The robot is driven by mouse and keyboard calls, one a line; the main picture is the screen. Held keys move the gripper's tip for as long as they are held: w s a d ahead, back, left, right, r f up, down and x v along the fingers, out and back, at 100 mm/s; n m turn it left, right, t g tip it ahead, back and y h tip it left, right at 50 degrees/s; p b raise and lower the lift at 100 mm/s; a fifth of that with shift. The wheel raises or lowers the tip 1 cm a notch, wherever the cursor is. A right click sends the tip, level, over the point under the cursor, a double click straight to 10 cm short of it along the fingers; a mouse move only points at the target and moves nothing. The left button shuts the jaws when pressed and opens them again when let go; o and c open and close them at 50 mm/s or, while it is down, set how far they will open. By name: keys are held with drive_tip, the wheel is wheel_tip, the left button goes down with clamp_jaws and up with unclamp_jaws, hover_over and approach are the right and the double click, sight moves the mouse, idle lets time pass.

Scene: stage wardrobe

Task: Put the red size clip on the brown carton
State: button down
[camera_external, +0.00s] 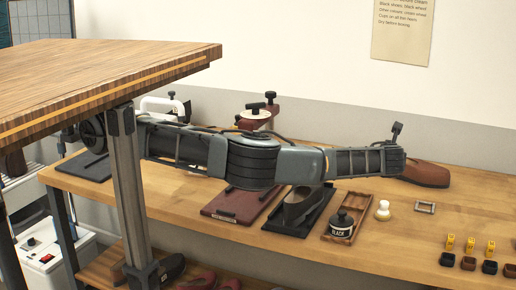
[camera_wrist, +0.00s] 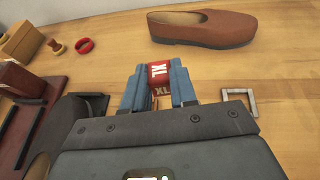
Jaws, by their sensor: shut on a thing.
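My gripper (camera_wrist: 158,82) is shut on a red size clip (camera_wrist: 161,69) marked "XL" in white, between its blue fingers in the wrist view. The wooden bench top shows beyond the clip; I cannot tell how high the clip is above it. A tan-brown box (camera_wrist: 23,42), which looks like the brown carton, stands at the upper left of the wrist view, to the left of the gripper and apart from it. In the external view the arm reaches right over the bench; the clip and carton cannot be made out there.
A brown shoe (camera_wrist: 214,27) lies beyond the gripper. A red ring (camera_wrist: 84,45) and a small wooden knob (camera_wrist: 56,46) are near the carton. A dark red block (camera_wrist: 20,81) stands left, and a small metal frame (camera_wrist: 239,104) lies right. A black bottle (camera_external: 341,224) stands in a wooden tray.

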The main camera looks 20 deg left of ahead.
drive_tip(key=w+a+r+n+g+y+p, duration=0.15)
drive_tip(key=w+a+r, duration=0.3)
drive_tip(key=a, duration=0.45)
drive_tip(key=w+a+r+n+y+p, duration=0.1)
drive_tip(key=w+a+r+n+y, duration=0.15)
drive_tip(key=w+a, duration=0.45)
drive_tip(key=w+a+r+n+y+p, duration=0.15)
drive_tip(key=a+r, duration=0.25)
drive_tip(key=a, duration=0.7)
drive_tip(key=s+a+r+n+g+y+p, duration=0.1)
drive_tip(key=s+a+r+n+g+y, duration=0.1)
drive_tip(key=a+r, duration=0.8)
drive_tip(key=s+a+r+n+g+y+p, duration=0.1)
drive_tip(key=a+r+n+g+y+p, duration=0.3)
drive_tip(key=a, duration=1.1)
drive_tip(key=s+a+f+m+t+h+p, duration=0.2)
drive_tip(key=s+a+f+p, duration=0.15)
drive_tip(key=s+f, duration=0.5)
drive_tip(key=s+a+f+m+t+h+p, duration=0.25)
drive_tip(key=s+a+f, duration=0.3)
drive_tip(key=f, duration=0.55)
drive_tip(key=shift+g+y, duration=0.3)
drive_tip(key=f, duration=0.9)
drive_tip(key=shift+s+d+f, duration=0.25)
drive_tip(key=shift+d+f, duration=0.1)
drive_tip(key=shift+d, duration=0.05)
